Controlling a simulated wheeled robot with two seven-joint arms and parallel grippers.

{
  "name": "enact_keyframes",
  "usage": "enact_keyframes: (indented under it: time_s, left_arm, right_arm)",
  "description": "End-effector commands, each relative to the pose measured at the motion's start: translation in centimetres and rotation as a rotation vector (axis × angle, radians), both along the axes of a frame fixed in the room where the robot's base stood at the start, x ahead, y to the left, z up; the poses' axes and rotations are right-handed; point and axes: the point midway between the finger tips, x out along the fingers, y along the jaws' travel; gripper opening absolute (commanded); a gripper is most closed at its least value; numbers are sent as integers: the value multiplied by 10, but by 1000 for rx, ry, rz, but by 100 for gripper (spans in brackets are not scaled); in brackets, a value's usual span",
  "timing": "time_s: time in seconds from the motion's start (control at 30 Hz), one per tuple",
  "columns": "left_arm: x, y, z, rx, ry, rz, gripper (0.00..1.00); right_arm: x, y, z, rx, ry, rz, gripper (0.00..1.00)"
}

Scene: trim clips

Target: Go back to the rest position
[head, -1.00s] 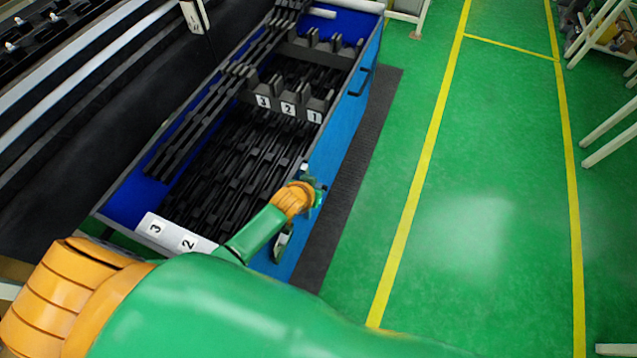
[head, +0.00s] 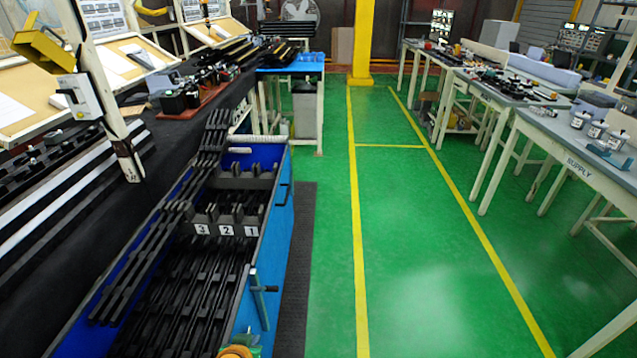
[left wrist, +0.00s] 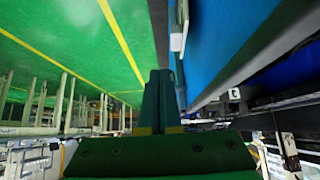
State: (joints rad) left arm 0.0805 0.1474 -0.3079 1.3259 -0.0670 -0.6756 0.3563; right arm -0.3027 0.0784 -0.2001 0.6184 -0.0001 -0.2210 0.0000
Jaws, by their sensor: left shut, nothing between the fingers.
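My left gripper (head: 261,290) is low in the head view, by the right wall of the blue trolley, with part of my orange wrist below it at the bottom edge. In the left wrist view its green fingers (left wrist: 160,85) are together with nothing between them. The blue trolley (head: 276,235) holds long black trim strips (head: 190,290) and grey dividers labelled 3, 2 and 1 (head: 225,230). In the left wrist view the trolley's blue side (left wrist: 225,40) is right of the fingers. My right gripper is not in view.
A long black workbench (head: 60,220) runs along the left. A table marked SUPPLY (head: 560,150) and other tables stand at the right. A yellow pillar (head: 362,40) is at the back. The green floor (head: 410,220) with yellow lines is clear between them.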

Motion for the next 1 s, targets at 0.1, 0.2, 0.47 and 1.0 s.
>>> enact_keyframes:
  time_s: [0.1, 0.2, 0.47, 1.0]
  left_arm:
    - [-8, -1, 1, 2, 16, -3, 0]
    - [-18, -2, 3, 5, 39, -5, 0]
    - [-53, -4, 12, 16, 112, -19, 0]
    - [-175, 8, 68, 60, 346, -94, 0]
  right_arm:
    - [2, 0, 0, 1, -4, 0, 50]
    - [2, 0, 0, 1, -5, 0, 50]
    - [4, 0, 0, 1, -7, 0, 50]
    - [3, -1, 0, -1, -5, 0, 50]
